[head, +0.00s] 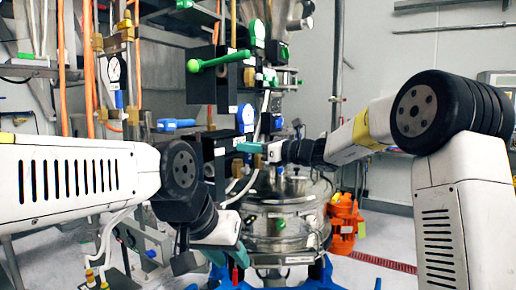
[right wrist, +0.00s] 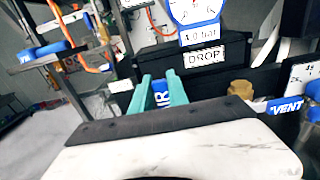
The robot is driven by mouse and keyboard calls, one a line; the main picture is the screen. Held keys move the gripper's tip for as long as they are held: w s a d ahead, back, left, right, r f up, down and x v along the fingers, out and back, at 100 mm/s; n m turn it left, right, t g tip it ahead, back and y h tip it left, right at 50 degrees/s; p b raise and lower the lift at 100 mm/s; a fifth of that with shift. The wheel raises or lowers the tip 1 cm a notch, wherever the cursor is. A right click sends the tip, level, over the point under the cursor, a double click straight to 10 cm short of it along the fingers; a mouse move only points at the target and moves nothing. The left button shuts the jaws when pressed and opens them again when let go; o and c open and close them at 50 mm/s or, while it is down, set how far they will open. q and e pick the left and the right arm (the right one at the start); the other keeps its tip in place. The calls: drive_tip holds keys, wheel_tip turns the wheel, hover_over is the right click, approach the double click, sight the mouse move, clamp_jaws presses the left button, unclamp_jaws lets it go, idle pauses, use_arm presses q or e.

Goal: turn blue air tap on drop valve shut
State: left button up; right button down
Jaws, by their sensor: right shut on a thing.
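The blue air tap (right wrist: 162,93) shows in the right wrist view between the teal fingers of my right gripper (right wrist: 160,92). Part of its lettering is visible, and it sits below the DROP label (right wrist: 204,56). My right gripper is shut on the tap. In the head view my right gripper (head: 250,147) reaches in from the right to the black valve panel, and I cannot make out the tap there. My left gripper (head: 228,257) is low, in front of the sifter's left side, away from the tap. Its finger opening is unclear.
A blue VENT tap (right wrist: 285,105) is close to the right of my right gripper. A pressure gauge (right wrist: 195,10) is above the label. In the head view, a green-handled valve (head: 222,61) is above, and the round steel sifter (head: 283,228) stands below.

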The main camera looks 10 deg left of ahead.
drive_tip(key=shift+w+d, duration=0.1)
drive_tip(key=shift+w, duration=0.05)
idle(0.7)
drive_tip(key=shift+w+d+f+m, duration=0.4)
drive_tip(key=shift+w+f+m, duration=0.85)
drive_tip(key=shift+m, duration=1.75)
drive_tip(key=shift+w+d+f+m, duration=0.45)
drive_tip(key=shift+w+f+m, duration=0.75)
drive_tip(key=shift+m, duration=1.8)
drive_tip(key=shift+w+d+f+m, duration=0.4)
drive_tip(key=shift+w+f+m, duration=0.8)
drive_tip(key=shift+m, duration=1.8)
drive_tip(key=shift+s+f, duration=0.2)
drive_tip(key=shift+f, duration=0.1)
drive_tip(key=c, duration=1.3)
unclamp_jaws()
drive_tip(key=v, duration=0.7)
drive_tip(key=shift+s+d+r, duration=0.1)
drive_tip(key=shift+s+d, duration=0.05)
drive_tip(key=shift+d, duration=0.2)
